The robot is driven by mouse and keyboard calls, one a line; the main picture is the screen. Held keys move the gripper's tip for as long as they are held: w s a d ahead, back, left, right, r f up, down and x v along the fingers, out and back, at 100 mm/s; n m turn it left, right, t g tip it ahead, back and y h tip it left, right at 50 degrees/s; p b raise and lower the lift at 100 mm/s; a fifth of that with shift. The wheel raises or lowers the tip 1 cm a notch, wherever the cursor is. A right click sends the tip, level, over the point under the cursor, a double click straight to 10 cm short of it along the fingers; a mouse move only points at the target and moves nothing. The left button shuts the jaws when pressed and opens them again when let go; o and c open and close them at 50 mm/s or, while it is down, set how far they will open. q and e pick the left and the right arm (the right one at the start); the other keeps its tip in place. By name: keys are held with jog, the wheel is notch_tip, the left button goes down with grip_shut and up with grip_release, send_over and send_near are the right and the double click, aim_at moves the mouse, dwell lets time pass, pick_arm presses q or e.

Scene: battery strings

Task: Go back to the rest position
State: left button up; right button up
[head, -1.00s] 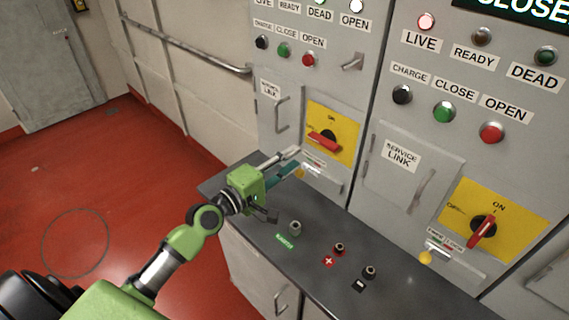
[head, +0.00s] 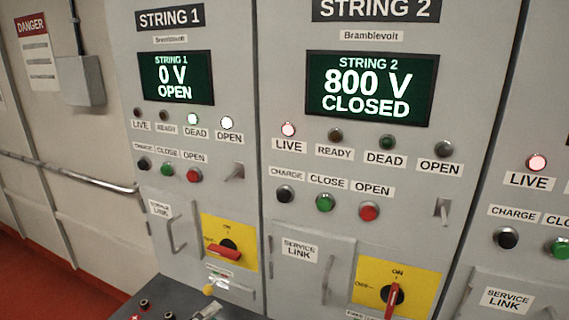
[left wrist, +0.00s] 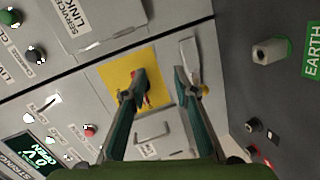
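My left gripper (left wrist: 160,74) shows in the left wrist view with its two teal fingers apart and nothing between them. Behind the fingers lies a yellow switch plate (left wrist: 112,75) with a red handle, partly covered by a finger. I cannot make out the left gripper in the head view. My right gripper is in neither current view.
The String 1 panel (head: 200,110) reads 0 V OPEN; its red handle (head: 228,253) lies sideways. The String 2 panel (head: 290,210) reads 800 V CLOSED; its red handle (head: 392,300) is upright. A dark counter (head: 170,297) juts out below. A handrail (head: 75,172) runs left.

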pick_arm(q)
jog(key=s+d+f+m+g+y, duration=0.1)
jog(key=s+d+f+m+g, duration=0.25)
jog(key=s+f, duration=0.2)
jog(key=s+d+f+m+g+y, duration=0.1)
jog(key=s+d+f+m+g, duration=0.1)
jog(key=s+f+m, duration=0.4)
jog(key=s+a+f+m+g+y, duration=0.1)
jog(key=s+a+g+y, duration=0.15)
jog(key=s, duration=0.45)
jog(key=s+a+f+m+g+y, duration=0.1)
jog(key=s+a+f+g+y, duration=0.2)
jog(key=s, duration=0.5)
notch_tip(320, 180, down, 28)
jog(key=s+a+b, duration=0.1)
jog(key=b, duration=0.3)
jog(key=s+a+f+g+b, duration=0.2)
jog(key=s+a+f, duration=0.1)
jog(key=s+f, duration=1.4)
notch_tip(320, 180, down, 3)
jog(key=shift+s+f+m+b, duration=0.1)
jog(key=shift+s+m+b, duration=0.25)
jog(key=shift+s, duration=0.05)
